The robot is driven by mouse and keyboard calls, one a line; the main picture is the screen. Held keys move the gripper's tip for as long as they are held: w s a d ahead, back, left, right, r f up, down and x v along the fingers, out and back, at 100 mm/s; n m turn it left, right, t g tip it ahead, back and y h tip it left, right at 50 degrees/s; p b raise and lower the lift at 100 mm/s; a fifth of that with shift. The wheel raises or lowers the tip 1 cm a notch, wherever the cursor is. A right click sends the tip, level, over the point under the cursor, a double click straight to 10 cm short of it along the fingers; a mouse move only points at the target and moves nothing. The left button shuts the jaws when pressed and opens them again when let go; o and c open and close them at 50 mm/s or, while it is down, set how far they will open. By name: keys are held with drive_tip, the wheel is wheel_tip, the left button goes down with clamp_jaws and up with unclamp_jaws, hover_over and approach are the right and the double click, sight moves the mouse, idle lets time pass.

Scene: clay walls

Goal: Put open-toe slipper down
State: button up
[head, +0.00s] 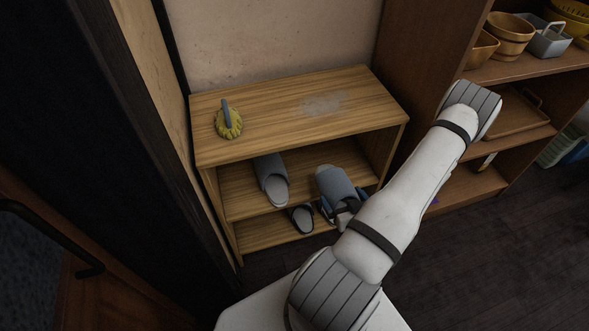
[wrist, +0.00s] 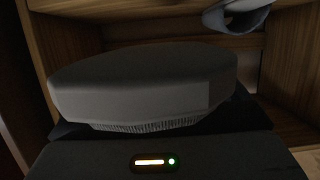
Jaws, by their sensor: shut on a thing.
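A blue-grey open-toe slipper (head: 336,182) is at the right side of the shoe rack's middle level in the head view. My gripper (head: 342,207) is shut on its near end; the fingertips are mostly hidden by the slipper and my arm. In the wrist view the held slipper (wrist: 145,85) fills the middle as a large dark grey shape. I cannot tell whether its sole touches the shelf board. The wooden shoe rack (head: 245,192) stands against the wall.
A similar grey slipper (head: 271,180) lies to the left on the middle level. A dark slipper (head: 301,218) is on the lower level. A yellow brush with a blue handle (head: 228,121) sits on the rack's top. A shelf unit with baskets (head: 510,36) stands at right.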

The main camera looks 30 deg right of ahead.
sight(326, 167)
drive_tip(key=shift+d, duration=0.1)
drive_tip(key=shift+w+d+f+b, duration=0.1)
drive_tip(key=shift+w+b, duration=0.1)
drive_tip(key=shift+b, duration=0.1)
drive_tip(key=w+b, duration=0.3)
drive_tip(key=b, duration=0.1)
drive_tip(key=w+d+b, duration=0.1)
drive_tip(key=w+b, duration=0.2)
drive_tip(key=w, duration=0.1)
drive_tip(key=w+d+b, duration=0.1)
drive_tip(key=w+b, duration=0.3)
drive_tip(key=shift+d+f+b, duration=0.25)
drive_tip(key=shift+f+b, duration=0.05)
drive_tip(key=shift+b, duration=0.05)
drive_tip(key=w+b, duration=0.2)
drive_tip(key=b, duration=0.3)
drive_tip(key=shift+d, duration=0.2)
drive_tip(key=x, duration=0.2)
drive_tip(key=b+x, duration=0.1)
drive_tip(key=r+x, duration=0.1)
drive_tip(key=x, duration=0.1)
drive_tip(key=shift+w+d+f+b, duration=0.1)
drive_tip(key=shift+w+f+b, duration=0.05)
drive_tip(key=shift+w+b, duration=0.25)
wheel_tip(326, 167, down, 6)
drive_tip(key=b, duration=0.3)
drive_tip(key=shift+w, duration=0.1)
drive_tip(key=shift+d, duration=0.1)
drive_tip(key=shift+r, duration=0.3)
